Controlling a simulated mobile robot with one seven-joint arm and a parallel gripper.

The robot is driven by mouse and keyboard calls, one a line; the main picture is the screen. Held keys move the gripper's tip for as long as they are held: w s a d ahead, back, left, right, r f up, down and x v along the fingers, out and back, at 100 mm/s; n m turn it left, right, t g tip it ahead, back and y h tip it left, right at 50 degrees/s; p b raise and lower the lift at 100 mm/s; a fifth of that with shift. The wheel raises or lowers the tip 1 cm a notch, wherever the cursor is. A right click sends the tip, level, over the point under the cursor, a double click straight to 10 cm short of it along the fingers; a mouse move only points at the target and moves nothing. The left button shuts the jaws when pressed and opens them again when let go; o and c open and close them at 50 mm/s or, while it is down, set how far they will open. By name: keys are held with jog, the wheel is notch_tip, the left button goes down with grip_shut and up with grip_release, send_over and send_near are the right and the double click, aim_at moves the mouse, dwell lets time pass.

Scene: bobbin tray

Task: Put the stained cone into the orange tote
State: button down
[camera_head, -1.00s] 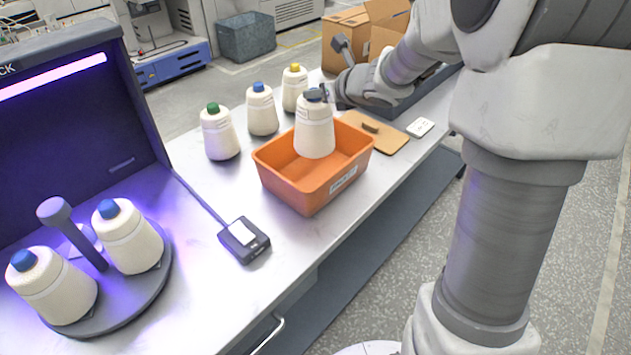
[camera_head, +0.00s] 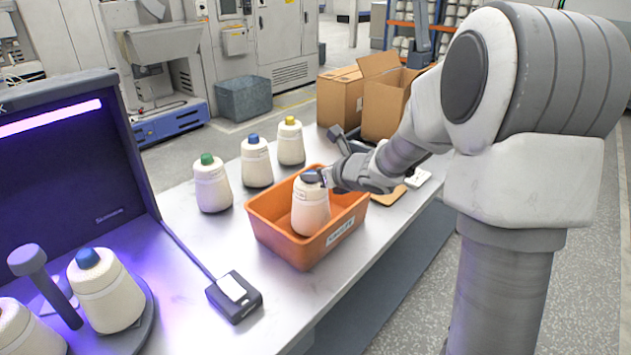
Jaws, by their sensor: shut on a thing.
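The orange tote (camera_head: 270,241) stands on the metal table. A white cone (camera_head: 311,208) is inside it, upright, its lower part hidden by the tote's front wall. My gripper (camera_head: 314,176) is shut on the dark top of this cone. I cannot tell whether the cone's base touches the tote floor. No stain shows on the cone from this side.
Cones with green (camera_head: 212,184), blue (camera_head: 256,162) and yellow (camera_head: 290,142) tips stand behind the tote. A dark booth (camera_head: 70,150) with a lit bar and a turntable (camera_head: 140,318) holding cones are at left. A small black device (camera_head: 233,297) lies in front. Cardboard boxes (camera_head: 385,95) stand behind.

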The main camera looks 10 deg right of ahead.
jog(key=shift+f, duration=0.15)
jog(key=shift+f, duration=0.15)
jog(key=shift+c, duration=2.3)
grip_release()
jog(key=shift+s+r, duration=0.1)
jog(key=shift+r, duration=0.2)
jog(key=p+v, duration=0.2)
jog(key=v, duration=0.9)
jog(key=shift+s, duration=0.35)
jog(key=shift+d+r, duration=0.1)
jog(key=shift+r, duration=0.05)
